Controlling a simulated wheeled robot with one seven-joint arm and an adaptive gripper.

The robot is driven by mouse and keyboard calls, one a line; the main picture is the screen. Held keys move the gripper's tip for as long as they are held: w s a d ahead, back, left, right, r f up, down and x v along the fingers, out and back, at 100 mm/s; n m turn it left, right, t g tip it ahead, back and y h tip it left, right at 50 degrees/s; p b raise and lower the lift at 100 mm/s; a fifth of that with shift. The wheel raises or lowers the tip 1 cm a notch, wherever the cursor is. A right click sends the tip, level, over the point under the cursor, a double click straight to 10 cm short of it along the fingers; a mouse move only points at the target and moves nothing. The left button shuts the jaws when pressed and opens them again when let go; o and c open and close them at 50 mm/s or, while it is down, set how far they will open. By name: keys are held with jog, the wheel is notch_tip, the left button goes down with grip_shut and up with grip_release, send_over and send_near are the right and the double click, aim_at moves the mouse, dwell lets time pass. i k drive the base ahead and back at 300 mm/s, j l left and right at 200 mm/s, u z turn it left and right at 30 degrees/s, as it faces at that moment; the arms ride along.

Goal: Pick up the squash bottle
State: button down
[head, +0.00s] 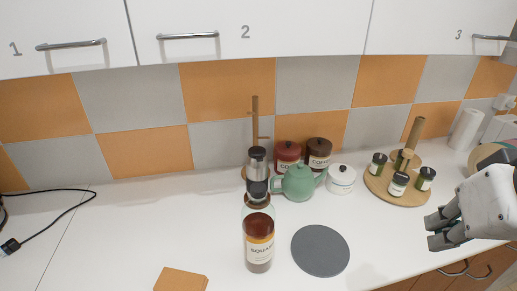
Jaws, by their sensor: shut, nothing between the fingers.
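The squash bottle (259,243) stands upright on the white counter, near the front and left of a round grey mat. It is clear with a dark red-brown upper part, a yellow and white label reading "SQUA…", and its top overlaps a dark pepper-mill-like item behind it. My gripper (434,230) is at the right edge of the view, above the counter's front edge. It is shut and empty, well to the right of the bottle, with the grey mat between them.
A green teapot (298,182), red and brown canisters and a white lidded pot (341,178) stand behind the bottle. A round wooden tray (377,189) holds several small jars. The round grey mat (320,251) is bare. A wooden block (181,280) lies front left; a black cable (45,226) lies far left.

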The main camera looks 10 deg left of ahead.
aim_at(257, 215)
jog(key=u, duration=0.8)
jog(key=k+l+u, duration=0.1)
jog(key=l+u, duration=0.4)
jog(key=l, duration=0.35)
